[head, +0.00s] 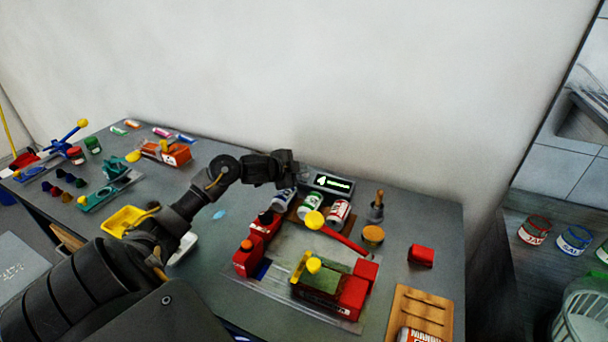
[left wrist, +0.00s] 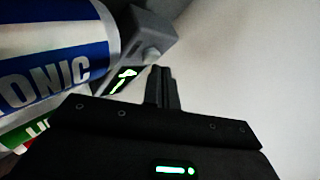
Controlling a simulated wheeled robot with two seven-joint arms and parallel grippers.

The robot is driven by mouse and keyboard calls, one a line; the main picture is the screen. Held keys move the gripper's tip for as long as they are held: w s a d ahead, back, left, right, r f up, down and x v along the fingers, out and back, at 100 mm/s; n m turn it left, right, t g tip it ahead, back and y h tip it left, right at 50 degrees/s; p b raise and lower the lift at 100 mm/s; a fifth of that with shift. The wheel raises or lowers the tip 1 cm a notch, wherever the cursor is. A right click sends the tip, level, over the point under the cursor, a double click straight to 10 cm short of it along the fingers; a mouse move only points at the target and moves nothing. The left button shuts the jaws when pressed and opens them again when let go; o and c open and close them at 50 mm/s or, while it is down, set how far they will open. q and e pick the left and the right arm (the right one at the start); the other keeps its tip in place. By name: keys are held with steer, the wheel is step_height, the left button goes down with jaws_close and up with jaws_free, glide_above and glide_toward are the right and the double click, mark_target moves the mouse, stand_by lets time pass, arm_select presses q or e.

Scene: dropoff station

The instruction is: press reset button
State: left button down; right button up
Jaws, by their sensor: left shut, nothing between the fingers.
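A dark display unit (head: 328,184) with lit green marks stands at the back of the table, near the wall. It also shows in the left wrist view (left wrist: 146,38), at the upper middle. My left gripper (head: 292,166) is shut and empty, above and just left of the display unit in the head view. In the left wrist view its closed fingers (left wrist: 162,86) point up the picture, close below the unit. I cannot tell whether they touch it. My right gripper is not in view.
A red-and-green machine (head: 325,287) stands in front. The wall is close behind.

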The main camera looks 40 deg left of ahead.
arm_select(q)
steer(key=shift+d+f+b, duration=0.1)
steer(key=shift+f+b, duration=0.3)
steer(key=shift+f, duration=0.45)
stand_by(1.0)
steer(key=shift+r, duration=0.1)
steer(key=shift+s+r+p, duration=0.1)
steer(key=shift+r+p, duration=0.55)
steer(key=shift+p, duration=0.35)
steer(key=shift+r, duration=0.15)
steer(key=shift+r, duration=0.15)
steer(key=shift+s+r+p, duration=0.1)
steer(key=shift+r+p, duration=0.4)
steer(key=shift+p, duration=0.15)
steer(key=r+p, duration=0.2)
steer(key=s+r+p, duration=0.1)
steer(key=p, duration=0.1)
steer(key=shift+s+d+r, duration=0.1)
steer(key=shift+s+r, duration=0.05)
steer(key=shift+r, duration=0.25)
